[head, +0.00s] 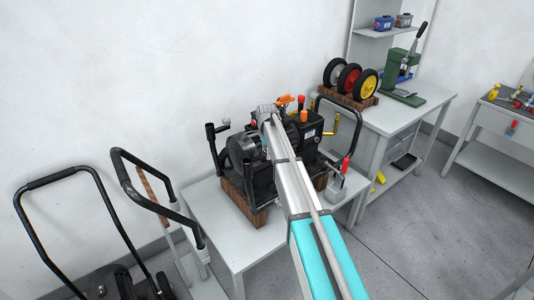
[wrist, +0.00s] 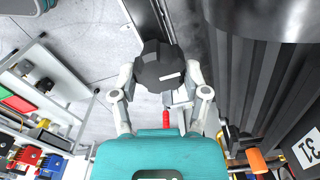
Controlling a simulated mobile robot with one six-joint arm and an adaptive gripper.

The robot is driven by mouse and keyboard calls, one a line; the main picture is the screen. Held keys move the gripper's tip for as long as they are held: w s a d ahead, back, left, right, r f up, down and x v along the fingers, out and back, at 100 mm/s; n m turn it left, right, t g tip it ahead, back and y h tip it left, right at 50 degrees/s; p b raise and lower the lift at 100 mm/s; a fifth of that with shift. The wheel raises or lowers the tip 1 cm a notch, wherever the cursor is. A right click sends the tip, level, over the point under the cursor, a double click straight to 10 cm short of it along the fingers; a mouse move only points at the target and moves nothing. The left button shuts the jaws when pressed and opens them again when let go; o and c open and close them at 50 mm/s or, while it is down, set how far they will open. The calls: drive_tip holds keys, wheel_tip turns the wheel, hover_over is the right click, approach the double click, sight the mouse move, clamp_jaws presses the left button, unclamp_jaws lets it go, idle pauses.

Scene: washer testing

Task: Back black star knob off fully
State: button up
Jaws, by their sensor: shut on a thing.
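The black star knob (wrist: 157,65) is in the upper middle of the wrist view, a dark faceted knob with a small white mark on its face. My gripper (wrist: 160,74) has one grey finger on each side of it and is shut on it. How far the knob is threaded on is hidden. In the head view the washer (head: 243,150), a dark machine with a black tube frame, stands on wooden blocks on a grey table. My arm reaches over it and hides its middle; the knob cannot be made out there.
The washer's orange cap (wrist: 257,160) and dark ribbed body (wrist: 245,75) are close on the right in the wrist view. Black handle frames (head: 150,185) stand left of the table. A bench with wheels (head: 349,78) and a green press (head: 405,75) stands to the right.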

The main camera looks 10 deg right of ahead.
drive_tip(key=n, duration=0.4)
drive_tip(key=shift+w, duration=0.1)
drive_tip(key=n, duration=0.4)
drive_tip(key=shift+n, duration=0.4)
drive_tip(key=n, duration=0.4)
drive_tip(key=shift+a+n, duration=0.1)
drive_tip(key=shift+n, duration=0.2)
drive_tip(key=shift+w+n, duration=0.1)
drive_tip(key=shift+n, duration=2.1)
drive_tip(key=o, duration=1.2)
drive_tip(key=shift+c, duration=0.2)
drive_tip(key=shift+m, duration=0.3)
